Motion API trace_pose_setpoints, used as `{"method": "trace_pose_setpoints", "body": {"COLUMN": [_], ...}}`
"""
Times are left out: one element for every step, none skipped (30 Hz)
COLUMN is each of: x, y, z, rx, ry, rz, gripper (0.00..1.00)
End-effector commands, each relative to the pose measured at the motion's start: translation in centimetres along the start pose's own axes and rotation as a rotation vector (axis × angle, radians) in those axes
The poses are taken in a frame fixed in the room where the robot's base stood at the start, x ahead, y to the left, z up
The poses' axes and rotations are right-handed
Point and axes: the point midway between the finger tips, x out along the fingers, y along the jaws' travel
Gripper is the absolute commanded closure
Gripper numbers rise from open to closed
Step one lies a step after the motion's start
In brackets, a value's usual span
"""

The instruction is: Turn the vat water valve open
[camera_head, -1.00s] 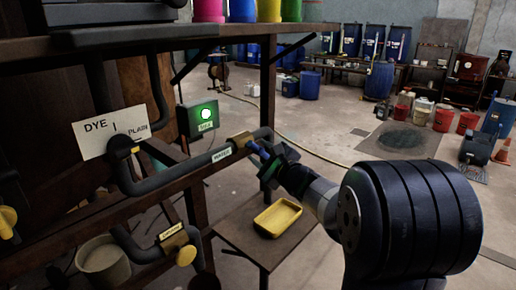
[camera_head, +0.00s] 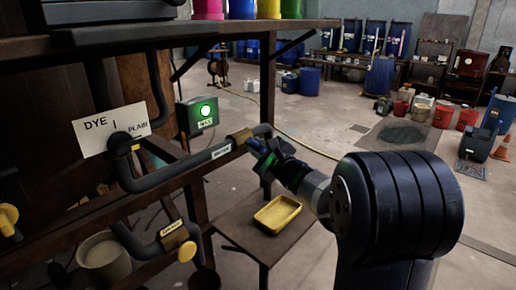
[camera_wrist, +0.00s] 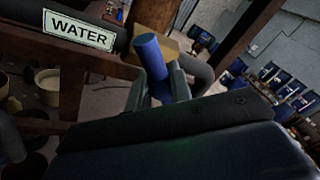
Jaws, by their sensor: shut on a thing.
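The water valve has a brass body (camera_head: 240,137) on a dark pipe next to a white WATER label (camera_head: 221,151). Its blue handle (camera_head: 255,145) points out toward my arm. My gripper (camera_head: 266,158) is shut on this handle. In the wrist view the blue handle (camera_wrist: 150,54) stands up between the fingers (camera_wrist: 163,88), tilted, in front of the brass body (camera_wrist: 172,50). The WATER label (camera_wrist: 78,30) is at its left. The fingers and wrist hide the handle's lower end.
A second valve with a yellow knob (camera_head: 186,252) sits lower on the pipes. A lit green box (camera_head: 203,112) is behind the pipe. A yellow tray (camera_head: 278,213) lies on a low table (camera_head: 238,222) below my gripper. Open floor lies beyond.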

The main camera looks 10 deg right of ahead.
Motion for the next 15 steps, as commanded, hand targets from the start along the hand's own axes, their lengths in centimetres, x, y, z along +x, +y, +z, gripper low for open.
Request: {"method": "trace_pose_setpoints", "body": {"x": [-0.01,-0.01,-0.01,-0.01,-0.01,-0.01,-0.02,-0.02,-0.02,-0.02,-0.03,-0.02,-0.02,-0.02,-0.03], "y": [0.01,0.02,0.03,0.05,0.07,0.10,0.13,0.17,0.21,0.26,0.30,0.35,0.39,0.43,0.48], "z": [-0.01,-0.01,-0.03,-0.04,-0.06,-0.09,-0.12,-0.15,-0.20,-0.24,-0.29,-0.35,-0.39,-0.43,-0.49], "rx": [0.001,0.001,0.000,-0.001,-0.002,-0.005,-0.008,-0.012,-0.019,-0.025,-0.031,-0.042,-0.051,-0.061,-0.077], "ry": [0.000,0.000,0.000,0.000,-0.001,-0.001,-0.002,-0.003,-0.005,-0.006,-0.008,-0.010,-0.012,-0.014,-0.017], "rz": [0.000,0.000,0.000,0.000,-0.001,-0.001,-0.002,-0.003,-0.004,-0.006,-0.007,-0.010,-0.012,-0.014,-0.017], "gripper": [1.00,1.00,1.00,1.00,1.00,1.00,1.00,1.00,1.00,1.00,1.00,1.00,1.00,1.00,1.00]}}
